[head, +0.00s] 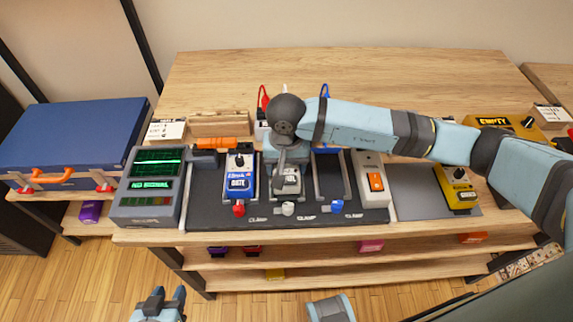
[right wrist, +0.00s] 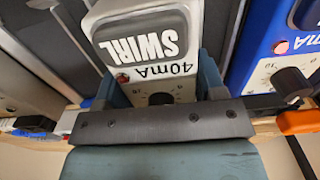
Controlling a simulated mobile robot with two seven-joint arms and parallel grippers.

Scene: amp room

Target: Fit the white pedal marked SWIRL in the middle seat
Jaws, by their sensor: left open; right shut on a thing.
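The white pedal marked SWIRL (right wrist: 150,40) fills the middle of the right wrist view, with "40mA" and a dark knob on its face. In the head view the white pedal (head: 287,182) is at the middle seat of the dark board (head: 205,213), between the blue pedal and an empty right seat (head: 330,175). My right gripper (head: 290,155) is shut on it from above; its fingers (right wrist: 162,88) flank the pedal's sides. The gripper hides part of the pedal, so I cannot tell if it lies fully down. My left gripper (head: 160,303) is open and empty, low in front of the bench.
A blue GATE pedal (head: 241,178) stands in the left seat. Red (head: 239,210), white (head: 288,209) and blue (head: 338,206) clamp knobs line the board's front. A meter box (head: 150,190) stands left, a white switch box (head: 373,180) right. A yellow pedal (head: 458,188) sits further right.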

